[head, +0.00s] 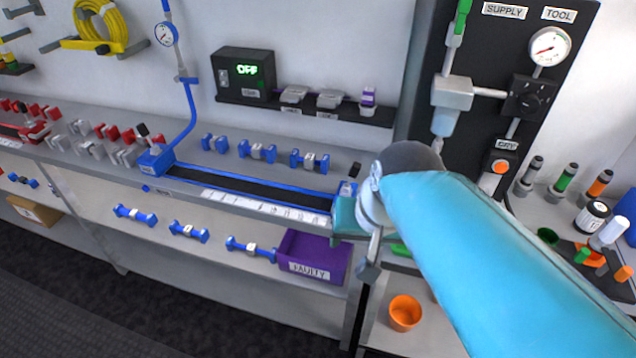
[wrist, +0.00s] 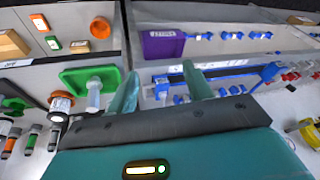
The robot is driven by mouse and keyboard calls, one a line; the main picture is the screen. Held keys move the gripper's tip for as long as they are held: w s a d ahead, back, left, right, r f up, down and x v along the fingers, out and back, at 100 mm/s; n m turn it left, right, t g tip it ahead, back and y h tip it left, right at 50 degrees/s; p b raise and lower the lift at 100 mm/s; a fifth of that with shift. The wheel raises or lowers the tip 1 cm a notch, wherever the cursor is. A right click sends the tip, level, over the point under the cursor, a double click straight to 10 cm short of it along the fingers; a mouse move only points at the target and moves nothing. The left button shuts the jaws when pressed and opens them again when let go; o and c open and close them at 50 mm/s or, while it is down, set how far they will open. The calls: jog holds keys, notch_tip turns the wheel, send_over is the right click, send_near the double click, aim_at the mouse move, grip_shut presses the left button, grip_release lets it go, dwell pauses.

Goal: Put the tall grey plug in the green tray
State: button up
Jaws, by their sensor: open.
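The tall grey plug appears to be the dark grey upright one (head: 529,177) at the left of a row on the right-hand bench. In the wrist view it seems to be the rightmost of the upright plugs (wrist: 53,138), left of my gripper. The green tray (wrist: 72,80) lies left of my gripper in the wrist view. In the head view only a sliver of the tray (head: 400,250) shows beside my arm. My gripper (wrist: 158,80) is open, with nothing visible held, over the right end of the blue rail. My arm hides part of it in the head view.
A green-banded plug (head: 565,178) and an orange-banded plug (head: 598,184) stand beside the grey one. A bottle (head: 592,217) stands near them. The black panel (head: 470,150) with a protruding filter rises behind my arm. A purple bin (head: 315,258) is on the lower shelf.

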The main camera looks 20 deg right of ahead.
jog(key=a+r+n, duration=0.1)
jog(key=n, duration=0.1)
jog(key=s+a+r+n+t, duration=0.1)
jog(key=shift+a+n+t+h, duration=0.15)
jog(key=shift+n+t+h, duration=0.15)
jog(key=shift+n+h, duration=0.1)
jog(key=c, duration=0.3)
